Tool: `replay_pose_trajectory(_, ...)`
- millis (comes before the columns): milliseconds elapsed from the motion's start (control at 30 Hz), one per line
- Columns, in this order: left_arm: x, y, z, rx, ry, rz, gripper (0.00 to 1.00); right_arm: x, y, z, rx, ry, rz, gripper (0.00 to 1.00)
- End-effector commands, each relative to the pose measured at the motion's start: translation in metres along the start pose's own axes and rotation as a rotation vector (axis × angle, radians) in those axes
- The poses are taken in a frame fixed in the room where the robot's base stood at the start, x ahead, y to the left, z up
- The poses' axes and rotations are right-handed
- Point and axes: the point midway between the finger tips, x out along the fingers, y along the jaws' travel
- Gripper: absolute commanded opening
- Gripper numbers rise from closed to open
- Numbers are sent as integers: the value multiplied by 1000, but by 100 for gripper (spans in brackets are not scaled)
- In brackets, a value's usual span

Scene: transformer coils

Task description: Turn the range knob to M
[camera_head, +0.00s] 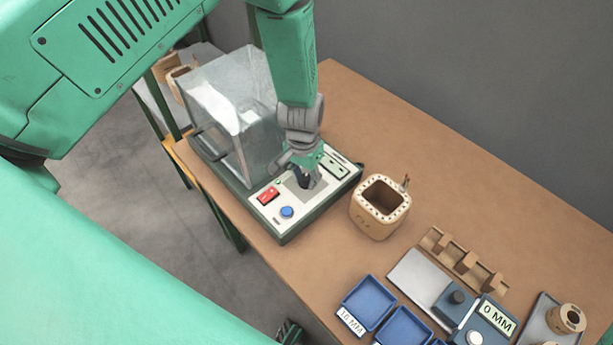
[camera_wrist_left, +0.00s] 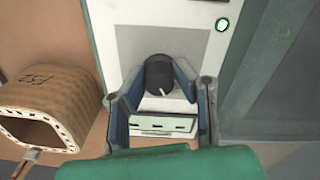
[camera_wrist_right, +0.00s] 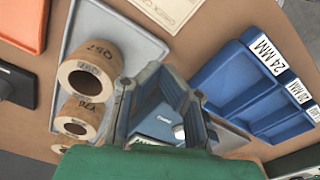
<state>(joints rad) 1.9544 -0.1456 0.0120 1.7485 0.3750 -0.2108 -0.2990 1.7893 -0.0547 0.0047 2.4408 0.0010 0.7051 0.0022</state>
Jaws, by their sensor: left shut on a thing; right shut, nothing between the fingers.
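The black range knob (camera_wrist_left: 158,72) with a white pointer line sits on a grey patch of the tester's light panel (camera_wrist_left: 190,18). My left gripper (camera_wrist_left: 160,78) is shut on the knob, one finger on each side of it. In the head view my left gripper (camera_head: 304,180) comes down onto the panel and hides most of the knob. The range letters, including M, are not legible. The panel also carries a red switch (camera_head: 268,195) and a blue button (camera_head: 287,212). My right gripper (camera_wrist_right: 160,85) is shut and empty, above the table's parts.
A clear box cover (camera_head: 225,110) stands on the tester left of my left gripper. A wooden coil (camera_head: 380,208) stands close to the tester's right side. Blue trays (camera_head: 367,303), a gauge marked 0 MM (camera_head: 495,318) and coils (camera_head: 566,319) fill the lower right.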

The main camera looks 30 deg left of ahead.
Motion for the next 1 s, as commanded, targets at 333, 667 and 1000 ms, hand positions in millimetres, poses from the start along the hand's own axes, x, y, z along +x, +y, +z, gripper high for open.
replay_pose_trajectory(333,1,3,2,281,-16,6,0,2,0,0,0,0,0,0)
replay_pose_trajectory(667,1,2,2,445,-21,5,0,2,0,0,0,0,0,0)
replay_pose_trajectory(1000,0,1,2,490,-22,4,0,2,0,0,0,0,0,0)
